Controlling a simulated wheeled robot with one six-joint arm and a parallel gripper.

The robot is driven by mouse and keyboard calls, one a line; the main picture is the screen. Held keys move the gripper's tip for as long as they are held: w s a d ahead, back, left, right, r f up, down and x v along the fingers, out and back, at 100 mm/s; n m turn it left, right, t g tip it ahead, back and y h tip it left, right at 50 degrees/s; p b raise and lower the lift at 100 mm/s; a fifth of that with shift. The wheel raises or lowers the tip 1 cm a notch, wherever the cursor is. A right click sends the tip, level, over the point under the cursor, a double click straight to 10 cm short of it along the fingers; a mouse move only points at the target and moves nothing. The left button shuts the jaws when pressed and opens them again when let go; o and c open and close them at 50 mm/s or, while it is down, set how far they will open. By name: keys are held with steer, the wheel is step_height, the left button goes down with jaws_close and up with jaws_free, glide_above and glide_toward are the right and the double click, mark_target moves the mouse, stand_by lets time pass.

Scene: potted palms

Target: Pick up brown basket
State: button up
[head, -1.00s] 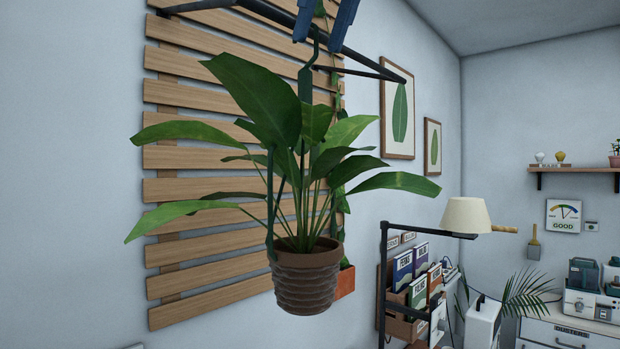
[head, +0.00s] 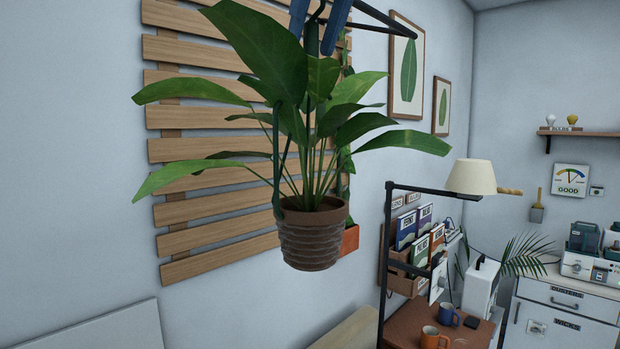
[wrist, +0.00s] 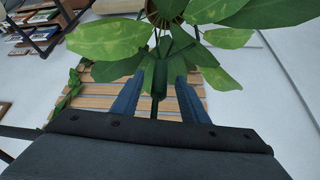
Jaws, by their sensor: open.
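The brown basket (head: 312,240) is a ribbed brown pot with a large leafy green plant (head: 265,60) in it. It hangs in the air by dark green straps in front of the wall. In the wrist view, part of the basket (wrist: 166,10) shows at the top edge among leaves. My gripper (head: 317,25) is at the top of the head view, above the basket, its blue fingers pointing down. In the wrist view, my gripper (wrist: 160,78) is open, with the dark green hanger (wrist: 160,85) between its fingers. Whether they touch it is unclear.
A wooden slat panel (head: 200,150) is on the wall behind the plant. To the right are a black stand, a lamp (head: 472,177), a book rack (head: 410,250), and a brown table (head: 405,318) with an orange mug (head: 433,337) and a blue mug (head: 446,315).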

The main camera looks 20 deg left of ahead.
steer(key=shift+c, duration=0.4)
jaws_close()
stand_by(0.9)
